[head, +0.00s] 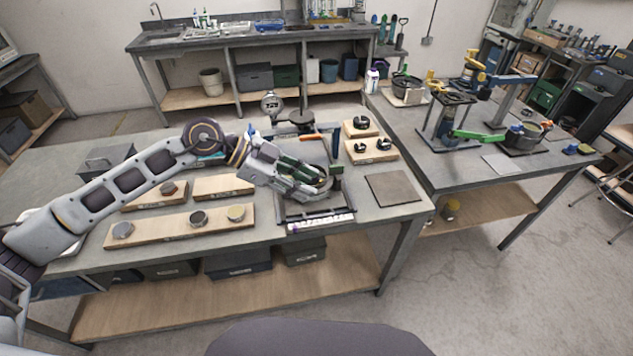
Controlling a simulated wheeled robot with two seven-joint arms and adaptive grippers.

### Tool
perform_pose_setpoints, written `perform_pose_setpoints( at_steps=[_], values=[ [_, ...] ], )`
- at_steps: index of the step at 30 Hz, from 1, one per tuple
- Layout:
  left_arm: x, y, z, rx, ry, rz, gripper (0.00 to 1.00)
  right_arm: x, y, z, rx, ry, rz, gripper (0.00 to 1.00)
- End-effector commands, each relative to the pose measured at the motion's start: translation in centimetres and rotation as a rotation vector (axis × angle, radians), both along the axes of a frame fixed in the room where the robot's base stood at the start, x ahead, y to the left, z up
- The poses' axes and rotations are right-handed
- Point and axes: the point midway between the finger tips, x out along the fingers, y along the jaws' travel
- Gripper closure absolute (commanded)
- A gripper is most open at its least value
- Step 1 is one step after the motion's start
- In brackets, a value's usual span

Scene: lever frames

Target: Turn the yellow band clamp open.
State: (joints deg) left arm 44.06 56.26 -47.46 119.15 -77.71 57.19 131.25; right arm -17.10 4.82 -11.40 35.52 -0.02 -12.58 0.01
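My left gripper (316,187) reaches in from the left, low over a dark frame (318,219) on the near bench. Its fingers overlap a dark round part and a dark green piece (337,170) in that frame. I cannot tell whether they touch or grip anything. No yellow band clamp can be made out clearly; the gripper may hide part of the frame. Yellow parts show on a stand with a blue arm (510,79) on the right bench. A small yellow part (432,77) shows near a black pot there. My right gripper is not in view.
Wooden boards (150,233) with round metal pieces lie left of the frame. A round gauge (271,103) stands behind. A green lever (476,134) is on the right bench.

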Motion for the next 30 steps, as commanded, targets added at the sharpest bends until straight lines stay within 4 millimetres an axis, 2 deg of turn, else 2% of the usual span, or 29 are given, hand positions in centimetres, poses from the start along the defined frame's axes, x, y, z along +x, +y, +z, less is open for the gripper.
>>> perform_pose_setpoints(
  at_steps=[6, 12, 30],
  values=[
    [-0.5, -2.1, 1.2, -0.099, -0.037, -0.023, 0.64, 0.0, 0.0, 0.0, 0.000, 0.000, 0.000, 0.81],
    [-0.7, -3.1, 2.0, -0.162, -0.062, -0.030, 0.64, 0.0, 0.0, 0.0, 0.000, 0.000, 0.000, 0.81],
    [-0.7, -3.4, 2.6, -0.179, -0.076, -0.032, 0.64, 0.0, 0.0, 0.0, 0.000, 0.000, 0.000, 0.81]
  ],
)
